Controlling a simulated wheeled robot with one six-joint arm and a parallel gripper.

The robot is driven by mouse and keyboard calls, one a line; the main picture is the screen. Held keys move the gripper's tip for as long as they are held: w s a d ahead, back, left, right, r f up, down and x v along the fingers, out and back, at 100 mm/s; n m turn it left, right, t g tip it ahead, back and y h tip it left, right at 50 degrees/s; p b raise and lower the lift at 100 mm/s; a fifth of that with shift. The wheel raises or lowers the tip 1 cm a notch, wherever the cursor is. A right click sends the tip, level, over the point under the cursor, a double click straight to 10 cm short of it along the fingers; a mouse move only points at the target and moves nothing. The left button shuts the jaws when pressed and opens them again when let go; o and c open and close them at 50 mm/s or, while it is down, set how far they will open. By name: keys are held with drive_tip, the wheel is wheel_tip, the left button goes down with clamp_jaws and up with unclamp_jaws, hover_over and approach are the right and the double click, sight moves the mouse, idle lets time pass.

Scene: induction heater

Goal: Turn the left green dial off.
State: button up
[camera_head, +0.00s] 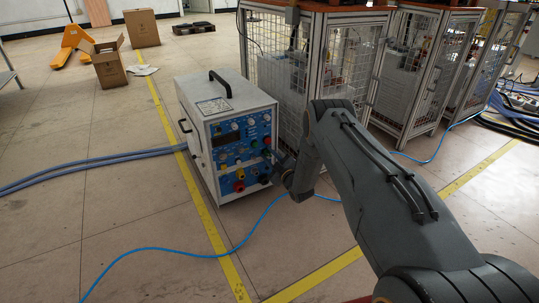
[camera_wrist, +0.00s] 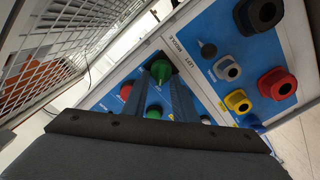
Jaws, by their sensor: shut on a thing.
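The induction heater (camera_head: 222,120) is a white box with a blue front panel of coloured dials and sockets. Small green dials (camera_head: 254,143) show on the panel's right part in the head view. In the wrist view one green dial (camera_wrist: 160,70) sits between the tips of my gripper (camera_wrist: 161,76), which is shut on it. A second green dial (camera_wrist: 154,112) shows between the fingers, nearer the palm. A red dial (camera_wrist: 126,91) is beside the left finger. In the head view my gripper (camera_head: 274,155) is at the panel's right side and partly hidden by my wrist.
Wire-mesh cages (camera_head: 305,60) stand close behind and right of the heater; mesh (camera_wrist: 60,50) also shows in the wrist view. Red (camera_wrist: 277,84) and yellow (camera_wrist: 237,101) sockets are on the panel. A blue cable (camera_head: 150,249) crosses the floor in front.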

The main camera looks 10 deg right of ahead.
drive_tip(key=shift+n, duration=0.4)
drive_tip(key=o, duration=1)
drive_tip(key=shift+o, duration=0.2)
drive_tip(key=p+v, duration=0.3)
drive_tip(key=v, duration=0.5)
drive_tip(key=shift+w, duration=0.15)
